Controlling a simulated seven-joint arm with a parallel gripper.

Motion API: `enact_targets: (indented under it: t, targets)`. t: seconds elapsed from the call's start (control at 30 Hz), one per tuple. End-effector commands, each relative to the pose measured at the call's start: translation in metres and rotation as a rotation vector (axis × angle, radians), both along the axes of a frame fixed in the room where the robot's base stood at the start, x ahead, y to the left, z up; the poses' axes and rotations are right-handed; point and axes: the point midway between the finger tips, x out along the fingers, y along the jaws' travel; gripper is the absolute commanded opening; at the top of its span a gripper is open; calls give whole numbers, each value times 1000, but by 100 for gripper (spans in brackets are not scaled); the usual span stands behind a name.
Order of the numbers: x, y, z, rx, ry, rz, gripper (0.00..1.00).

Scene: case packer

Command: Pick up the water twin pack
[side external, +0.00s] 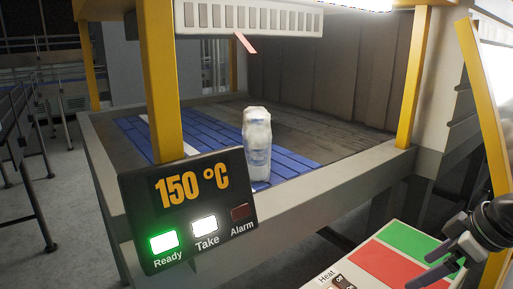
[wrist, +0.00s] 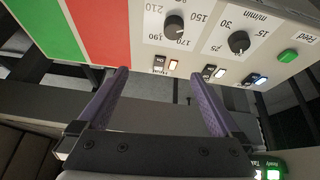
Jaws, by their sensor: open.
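The water twin pack (side external: 257,150) is a pale, clear-wrapped upright bundle. It stands near the front end of the blue slatted conveyor (side external: 185,143) in the side view and does not show in the wrist view. My gripper (side external: 428,266) is at the lower right of the side view, well apart from the pack, over the control panel. In the wrist view my gripper (wrist: 160,75) has its two purple-grey fingers spread wide with nothing between them.
A display (side external: 195,207) reads 150 °C, with Ready lit green, Take lit white and Alarm dark. Yellow posts (side external: 160,80) and a grey frame rail (side external: 330,178) border the conveyor's front. A control panel (wrist: 205,25) has dials, switches and red and green areas.

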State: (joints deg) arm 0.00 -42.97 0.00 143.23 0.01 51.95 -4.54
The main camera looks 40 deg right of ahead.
Motion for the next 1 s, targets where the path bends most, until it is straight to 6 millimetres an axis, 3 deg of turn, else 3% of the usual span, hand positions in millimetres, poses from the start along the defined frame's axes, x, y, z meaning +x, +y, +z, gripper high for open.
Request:
enact_targets:
  t: [0.07, 0.13, 0.37, 0.57, 0.7, 0.83, 1.0]
  targets:
    - [-4, -1, -2, -55, 23, 101, 100]
    - [-4, -2, 9, -127, 23, 226, 100]
    - [28, -10, 88, -426, 2, 692, 100]
    - [78, -15, 161, -681, 38, 1107, 100]
    - [122, -15, 202, -837, 77, 1380, 100]
    - [167, -12, 231, -958, 119, 1610, 100]
    - [226, -4, 248, -1076, 172, 1868, 100]
